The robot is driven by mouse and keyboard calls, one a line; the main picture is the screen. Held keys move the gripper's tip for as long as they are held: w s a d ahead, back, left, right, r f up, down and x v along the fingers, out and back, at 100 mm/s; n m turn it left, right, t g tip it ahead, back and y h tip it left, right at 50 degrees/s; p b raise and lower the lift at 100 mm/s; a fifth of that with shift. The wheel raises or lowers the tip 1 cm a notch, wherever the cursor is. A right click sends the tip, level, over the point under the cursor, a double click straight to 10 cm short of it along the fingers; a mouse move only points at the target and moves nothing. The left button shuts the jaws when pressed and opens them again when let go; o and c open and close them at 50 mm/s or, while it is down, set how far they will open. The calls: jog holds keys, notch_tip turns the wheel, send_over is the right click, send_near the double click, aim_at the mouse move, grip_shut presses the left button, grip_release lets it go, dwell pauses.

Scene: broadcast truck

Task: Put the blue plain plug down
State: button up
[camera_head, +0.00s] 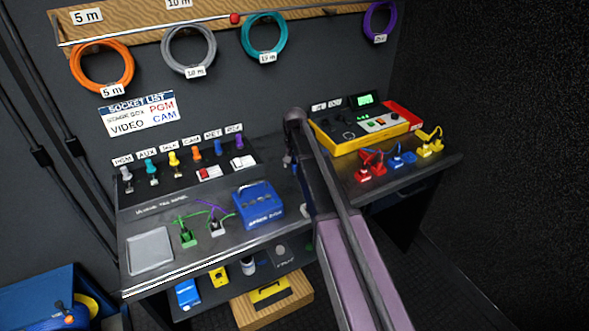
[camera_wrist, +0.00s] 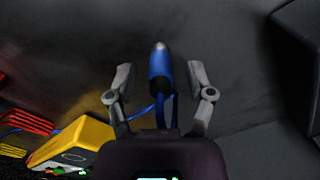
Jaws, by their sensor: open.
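In the wrist view, a blue plug (camera_wrist: 159,72) with a pale metal tip is between the two fingers of my gripper (camera_wrist: 159,82). The fingers are spread, with a gap on each side of the plug. A blue cable trails from it down and to the left. I cannot tell whether the plug rests on the dark surface behind it. In the head view my own arm mostly hides the gripper. Another blue plug with a cable (camera_head: 403,160) lies on the right part of the desk.
Red plugs (camera_head: 368,168) and yellow plugs (camera_head: 430,145) flank it. A yellow tester box (camera_head: 345,137) stands behind. A blue box (camera_head: 258,207), a grey tray (camera_head: 150,250) and a panel with several coloured plugs (camera_head: 185,172) are on the left.

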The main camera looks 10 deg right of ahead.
jog(key=shift+c, duration=0.2)
grip_shut()
jog(key=shift+r, duration=0.15)
dwell(0.3)
notch_tip(320, 180, up, 10)
jog(key=p, duration=1)
dwell(0.6)
